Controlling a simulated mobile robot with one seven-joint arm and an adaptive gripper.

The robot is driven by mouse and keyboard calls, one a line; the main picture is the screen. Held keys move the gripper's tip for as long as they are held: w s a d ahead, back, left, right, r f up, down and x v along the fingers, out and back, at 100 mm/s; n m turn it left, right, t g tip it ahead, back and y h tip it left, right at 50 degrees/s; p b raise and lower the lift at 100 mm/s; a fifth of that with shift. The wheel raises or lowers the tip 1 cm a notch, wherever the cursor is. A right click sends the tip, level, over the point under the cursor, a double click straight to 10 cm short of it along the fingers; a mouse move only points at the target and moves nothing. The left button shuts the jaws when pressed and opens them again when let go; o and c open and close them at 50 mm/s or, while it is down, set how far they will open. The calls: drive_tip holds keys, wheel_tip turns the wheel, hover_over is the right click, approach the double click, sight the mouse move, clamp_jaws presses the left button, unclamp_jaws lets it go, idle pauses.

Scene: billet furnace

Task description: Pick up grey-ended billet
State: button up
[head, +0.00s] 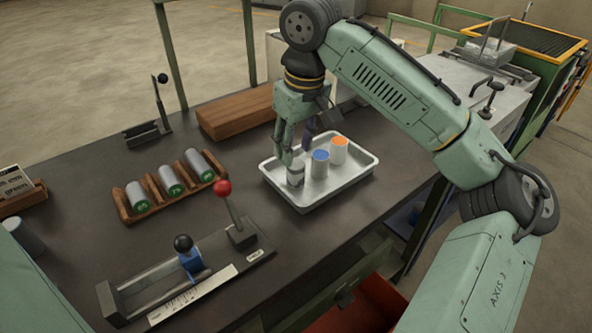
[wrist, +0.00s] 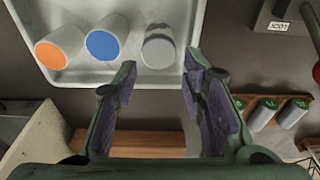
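In the wrist view the grey-ended billet (wrist: 158,48) lies just past the gap between my fingertips (wrist: 158,66). My gripper is open, pointing down, with one finger to each side of that billet's line. I cannot tell whether the fingers touch it.
A wooden rack (head: 148,216) holds several green-ended billets left of the tray. A red-knobbed lever (head: 231,210) and a slide fixture with a ruler (head: 180,286) stand in front. A wooden block (head: 235,112) lies behind the tray. The tray's right part is bare.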

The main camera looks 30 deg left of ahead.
sight(296, 164)
wheel_tip(296, 164, down, 5)
drive_tip(key=shift+r+p, duration=0.1)
drive_tip(key=shift+p, duration=0.65)
drive_tip(key=shift+w+a+f, duration=0.1)
drive_tip(key=shift+f, duration=0.45)
clamp_jaws()
drive_tip(key=shift+r, duration=0.1)
